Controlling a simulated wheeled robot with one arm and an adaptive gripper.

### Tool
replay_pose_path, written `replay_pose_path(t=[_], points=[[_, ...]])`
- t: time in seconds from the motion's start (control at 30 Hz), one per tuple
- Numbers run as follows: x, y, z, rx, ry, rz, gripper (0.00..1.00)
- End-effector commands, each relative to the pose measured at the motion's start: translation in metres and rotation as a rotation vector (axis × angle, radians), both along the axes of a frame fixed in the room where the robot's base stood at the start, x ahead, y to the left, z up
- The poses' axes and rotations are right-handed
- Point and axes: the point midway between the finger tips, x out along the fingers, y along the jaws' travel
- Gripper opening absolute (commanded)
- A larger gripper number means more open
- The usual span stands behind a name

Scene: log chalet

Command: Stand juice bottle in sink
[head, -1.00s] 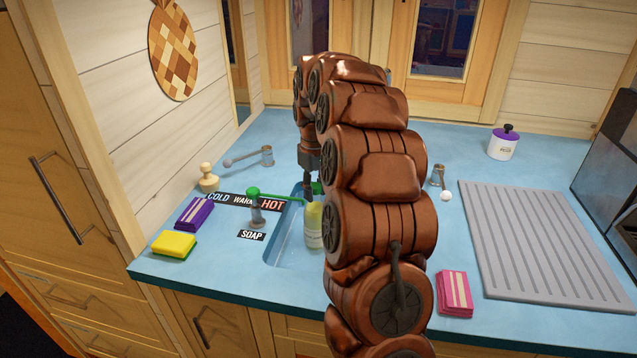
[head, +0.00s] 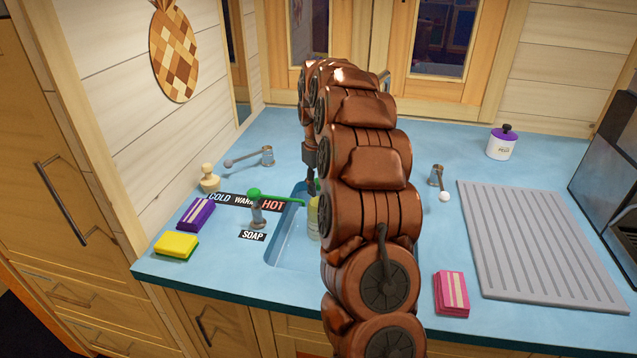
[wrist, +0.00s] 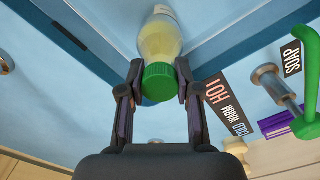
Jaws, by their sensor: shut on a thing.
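The juice bottle (wrist: 160,38) has a pale yellow body and a green cap (wrist: 158,82). In the wrist view my gripper (wrist: 158,88) is shut on the cap, one finger on each side. In the head view only a sliver of the bottle (head: 313,219) shows beside my arm, over or inside the sink basin. The blue sink (head: 287,240) is mostly hidden behind my arm. I cannot tell whether the bottle's base touches the sink floor.

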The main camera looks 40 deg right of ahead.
Motion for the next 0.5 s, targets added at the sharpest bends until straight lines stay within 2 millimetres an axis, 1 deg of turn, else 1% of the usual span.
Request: replay_pose_path(t=[0.47,0.5], points=[[0.0005,-0.0001,-0.0049,-0.001,-0.003,0.0,0.0],[0.0004,-0.0001,-0.0052,-0.001,-0.002,0.0,0.35]])
